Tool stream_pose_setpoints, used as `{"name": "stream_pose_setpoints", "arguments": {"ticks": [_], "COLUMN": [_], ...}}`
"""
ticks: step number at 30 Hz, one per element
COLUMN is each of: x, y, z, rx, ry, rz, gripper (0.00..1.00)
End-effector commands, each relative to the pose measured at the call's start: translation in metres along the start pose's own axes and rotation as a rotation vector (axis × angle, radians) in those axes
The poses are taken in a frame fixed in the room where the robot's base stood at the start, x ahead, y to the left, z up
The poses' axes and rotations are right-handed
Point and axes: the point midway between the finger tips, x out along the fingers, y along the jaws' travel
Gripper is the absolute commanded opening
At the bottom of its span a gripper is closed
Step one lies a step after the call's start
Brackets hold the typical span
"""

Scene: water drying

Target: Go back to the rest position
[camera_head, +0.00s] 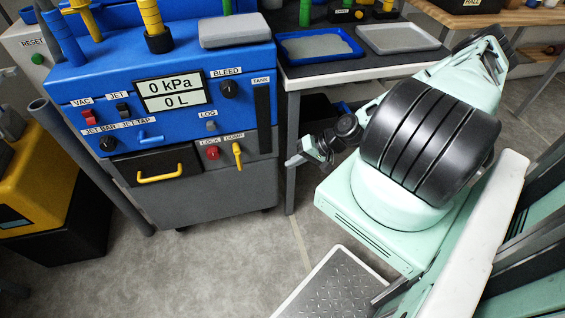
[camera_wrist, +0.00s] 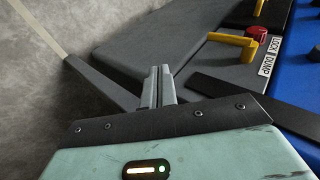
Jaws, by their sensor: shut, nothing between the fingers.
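My gripper (camera_wrist: 159,88) is shut and empty in the wrist view, its two grey fingers together. In the head view my arm is folded at the right, and the gripper end (camera_head: 308,152) shows small beside the table leg, apart from the machine. The blue and grey machine (camera_head: 240,190) stands at the left of it, with a display (camera_head: 163,92) reading 0 kPa and 0 L. Its yellow dump handle (camera_head: 238,154) and red lock knob (camera_head: 213,153) show on the front. The wrist view also shows the yellow handle (camera_wrist: 236,42) and red knob (camera_wrist: 257,33).
A dark table with a blue-rimmed tray (camera_head: 318,46) and a grey tray (camera_head: 397,37) stands behind my arm. A drawer with a yellow handle (camera_head: 160,175) is in the machine front. A yellow and black unit (camera_head: 45,190) stands at the left. The floor (camera_head: 200,265) in front is clear.

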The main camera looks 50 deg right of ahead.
Motion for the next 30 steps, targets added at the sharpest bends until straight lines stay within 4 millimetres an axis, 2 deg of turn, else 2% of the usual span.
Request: {"name": "stream_pose_setpoints", "arguments": {"ticks": [6,23,26,30], "x": [-0.006,-0.006,-0.007,-0.009], "y": [0.005,0.005,0.002,-0.014], "z": [0.001,0.001,0.001,0.007], "rx": [-0.001,-0.001,-0.015,-0.089], "ry": [0.000,0.000,-0.022,-0.134], "rz": [-0.001,0.000,0.011,0.067], "gripper": [0.00,0.00,0.00,0.00]}}
